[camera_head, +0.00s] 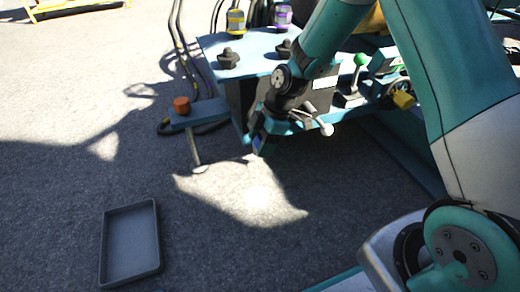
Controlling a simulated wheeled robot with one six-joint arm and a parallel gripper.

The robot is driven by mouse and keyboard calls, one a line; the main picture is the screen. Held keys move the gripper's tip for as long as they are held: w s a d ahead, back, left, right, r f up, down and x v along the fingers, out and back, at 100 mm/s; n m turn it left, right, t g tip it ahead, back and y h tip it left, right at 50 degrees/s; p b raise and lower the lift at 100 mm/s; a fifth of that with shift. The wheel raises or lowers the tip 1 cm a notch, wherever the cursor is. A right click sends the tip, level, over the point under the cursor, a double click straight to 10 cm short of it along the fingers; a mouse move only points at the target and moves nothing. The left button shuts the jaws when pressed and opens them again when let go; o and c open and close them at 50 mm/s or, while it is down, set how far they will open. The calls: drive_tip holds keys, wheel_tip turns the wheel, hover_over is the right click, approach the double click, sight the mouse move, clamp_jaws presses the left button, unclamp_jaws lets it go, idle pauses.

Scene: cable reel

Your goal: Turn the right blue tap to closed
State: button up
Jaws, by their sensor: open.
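My gripper (260,136) hangs in front of the blue machine (268,62), pointing down, with its jaws open. A small blue part (259,145) shows right at the fingertips. I cannot tell whether it is a blue tap or part of the gripper, nor whether they touch. No blue tap is clearly visible, so I cannot tell its handle position. My wrist and arm cover much of the machine's front. Two black knobs, one at the left (229,59) and one beside my arm (284,48), stand on the machine's top.
A lever with a white ball (327,130) sticks out right of my gripper. A green-knobbed lever (360,60) and a yellow part (403,99) are further right. A blue arm with an orange cap (181,105) juts left. A grey tray (131,243) lies on open ground.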

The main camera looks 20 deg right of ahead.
drive_tip(key=shift+a+f, duration=0.15)
drive_tip(key=shift+f, duration=0.1)
drive_tip(key=c, duration=0.6)
drive_tip(key=shift+c, duration=0.2)
drive_tip(key=shift+r+y+p, duration=0.1)
drive_tip(key=shift+y+p, duration=0.5)
drive_tip(key=shift+y, duration=0.4)
drive_tip(key=shift+d+y, duration=0.2)
drive_tip(key=shift+y, duration=1.6)
